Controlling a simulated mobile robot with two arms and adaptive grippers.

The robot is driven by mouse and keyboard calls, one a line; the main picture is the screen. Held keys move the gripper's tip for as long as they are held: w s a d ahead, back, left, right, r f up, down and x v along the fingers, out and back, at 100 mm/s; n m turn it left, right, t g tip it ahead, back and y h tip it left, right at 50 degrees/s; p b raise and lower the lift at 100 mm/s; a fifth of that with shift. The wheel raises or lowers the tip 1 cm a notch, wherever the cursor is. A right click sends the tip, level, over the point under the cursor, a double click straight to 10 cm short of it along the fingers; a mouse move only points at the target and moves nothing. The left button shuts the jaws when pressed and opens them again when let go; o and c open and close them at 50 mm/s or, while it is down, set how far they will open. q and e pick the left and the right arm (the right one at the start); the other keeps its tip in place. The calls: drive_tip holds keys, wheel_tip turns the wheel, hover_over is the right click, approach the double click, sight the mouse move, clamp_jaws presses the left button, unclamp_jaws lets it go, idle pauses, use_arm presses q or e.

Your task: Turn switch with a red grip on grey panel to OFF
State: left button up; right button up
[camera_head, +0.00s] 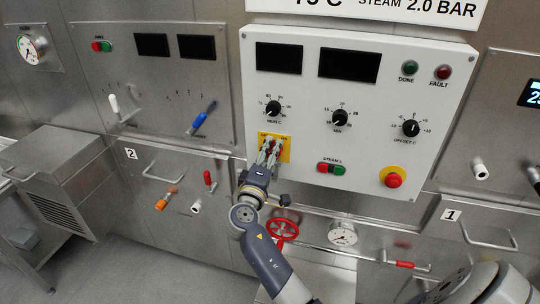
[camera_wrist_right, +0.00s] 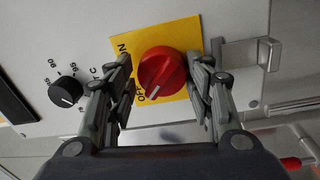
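The switch with a red grip (camera_wrist_right: 162,72) sits on a yellow plate (camera_wrist_right: 183,35) on the light grey panel (camera_head: 300,100). The plate carries ON and OFF lettering. In the wrist view a short white mark on the red grip lies on the side near the OFF lettering. My right gripper (camera_head: 269,150) is at the plate, its fingers on either side of the grip. In the wrist view the right gripper (camera_wrist_right: 161,75) shows gaps between its fingers and the red grip. The fingers hide much of the switch in the head view. My left gripper is not in view.
Above the plate is a black knob (camera_head: 273,108). To its right are a red-green button pair (camera_head: 331,169) and a red emergency button (camera_head: 393,180). A metal bracket (camera_wrist_right: 250,54) stands beside the plate. A red handwheel (camera_head: 283,229) and gauge (camera_head: 343,234) are below.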

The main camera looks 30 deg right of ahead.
drive_tip(key=shift+o, duration=0.6)
drive_tip(key=shift+d+f, duration=0.1)
drive_tip(key=r+v, duration=0.1)
drive_tip(key=v, duration=1.1)
drive_tip(key=shift+f, duration=0.4)
drive_tip(key=shift+w, duration=0.1)
